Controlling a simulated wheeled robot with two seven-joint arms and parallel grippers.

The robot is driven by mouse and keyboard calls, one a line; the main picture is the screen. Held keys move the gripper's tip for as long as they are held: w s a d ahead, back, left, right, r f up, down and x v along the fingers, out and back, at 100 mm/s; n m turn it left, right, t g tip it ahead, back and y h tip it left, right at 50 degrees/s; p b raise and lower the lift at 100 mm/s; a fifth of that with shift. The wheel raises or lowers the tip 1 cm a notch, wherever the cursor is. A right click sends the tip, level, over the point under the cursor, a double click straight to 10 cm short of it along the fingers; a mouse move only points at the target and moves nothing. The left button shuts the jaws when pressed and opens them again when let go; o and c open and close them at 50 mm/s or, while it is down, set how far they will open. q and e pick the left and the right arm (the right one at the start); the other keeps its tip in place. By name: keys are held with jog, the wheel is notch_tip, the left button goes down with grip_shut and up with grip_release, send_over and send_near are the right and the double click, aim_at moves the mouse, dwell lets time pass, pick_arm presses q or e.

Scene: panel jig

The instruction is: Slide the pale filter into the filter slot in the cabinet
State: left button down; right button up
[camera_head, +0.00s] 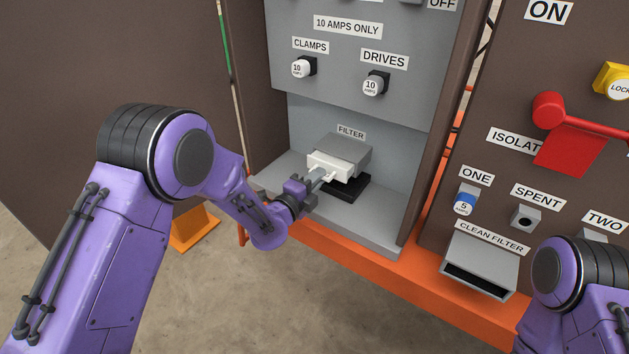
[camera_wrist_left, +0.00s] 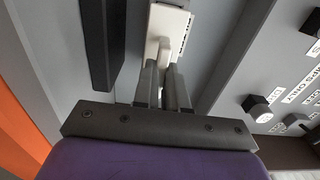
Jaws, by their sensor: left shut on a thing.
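The pale filter (camera_head: 330,166) is at the front opening of the grey filter slot (camera_head: 346,148) inside the cabinet, under the FILTER label. Its white front part sticks out of the slot; how far the rest is inside is hidden. My left gripper (camera_head: 318,177) is shut on the filter's front end. In the left wrist view the two fingers (camera_wrist_left: 165,85) close on the white filter (camera_wrist_left: 160,45), which is in line with the slot. Only part of my right arm shows at the lower right in the head view; its gripper is out of view.
Fuses labelled CLAMPS (camera_head: 301,68) and DRIVES (camera_head: 374,85) are above. The CLEAN FILTER holder (camera_head: 480,266) on the right panel has a dark, open front.

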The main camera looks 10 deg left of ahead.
pick_arm(q)
jog(key=shift+b+x, duration=0.4)
jog(key=shift+x, duration=1.05)
jog(key=c, duration=1.1)
grip_release()
jog(key=shift+w, duration=0.1)
jog(key=v, duration=1)
jog(key=shift+s, duration=0.3)
jog(key=shift+a, duration=0.1)
